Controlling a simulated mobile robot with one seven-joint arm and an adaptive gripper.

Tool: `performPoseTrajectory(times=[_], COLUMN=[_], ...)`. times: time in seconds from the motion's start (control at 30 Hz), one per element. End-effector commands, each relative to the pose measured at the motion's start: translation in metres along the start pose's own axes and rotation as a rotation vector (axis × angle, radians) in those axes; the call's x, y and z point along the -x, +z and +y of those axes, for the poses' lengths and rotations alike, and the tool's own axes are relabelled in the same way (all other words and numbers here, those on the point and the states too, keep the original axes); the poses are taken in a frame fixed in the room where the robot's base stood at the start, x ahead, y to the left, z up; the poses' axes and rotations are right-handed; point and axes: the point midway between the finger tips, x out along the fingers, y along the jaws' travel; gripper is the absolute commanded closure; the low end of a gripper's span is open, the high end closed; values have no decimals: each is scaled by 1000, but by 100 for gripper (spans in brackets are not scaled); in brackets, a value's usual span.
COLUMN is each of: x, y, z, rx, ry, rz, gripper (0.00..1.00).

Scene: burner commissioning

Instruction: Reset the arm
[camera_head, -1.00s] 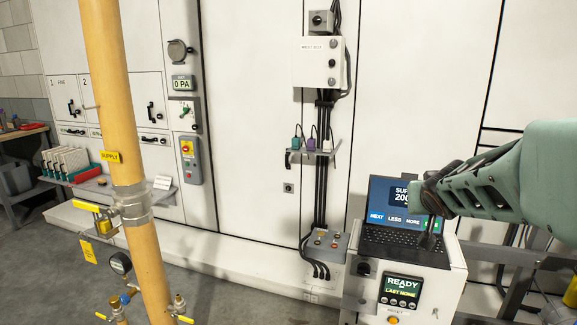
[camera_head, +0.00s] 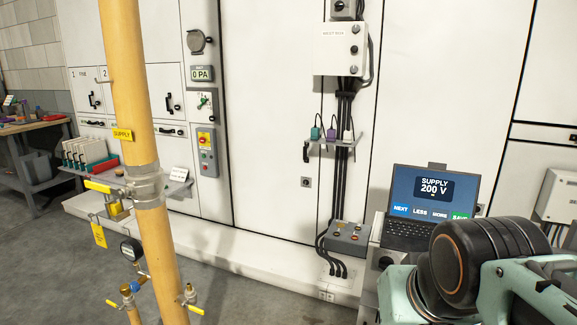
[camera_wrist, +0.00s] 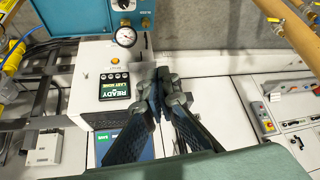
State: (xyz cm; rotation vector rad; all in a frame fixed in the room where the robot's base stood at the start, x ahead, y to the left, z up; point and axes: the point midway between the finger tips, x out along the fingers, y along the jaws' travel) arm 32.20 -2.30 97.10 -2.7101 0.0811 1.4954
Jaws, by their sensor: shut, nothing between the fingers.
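My gripper (camera_wrist: 165,82) shows in the wrist view. Its two dark fingers meet at the tips, with nothing between them. It hangs over or in front of the white test unit (camera_wrist: 92,55), just right of the display (camera_wrist: 115,88) reading READY; I cannot tell the gap. In the head view, my folded arm fills the lower right corner, and the fingers are not visible there. The laptop (camera_head: 433,190) stands open behind the arm, its screen reading SUPPLY 200 V. My arm covers part of its keyboard and the unit below.
A yellow supply pipe (camera_head: 135,110) with valves and a gauge (camera_head: 131,250) stands at the left. A shelf (camera_head: 345,139) with small coloured plugs and a grey terminal box (camera_head: 348,237) are on the white cabinet wall. Floor between pipe and unit is clear.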

Motion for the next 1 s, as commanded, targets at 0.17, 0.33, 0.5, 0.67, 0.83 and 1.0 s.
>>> performPoseTrajectory(times=[0.17,0.33,0.5,0.67,0.83,1.0], x=[20,46,76,104,134,164], y=[31,14,-6,-24,-43,-62], z=[-22,-22,-22,-22,-23,-23], rx=[69,68,67,66,66,66], ry=[-22,-22,-22,-22,-22,-22], rz=[-72,-73,-72,-71,-71,-71], gripper=[100,100,100,100,100,100])
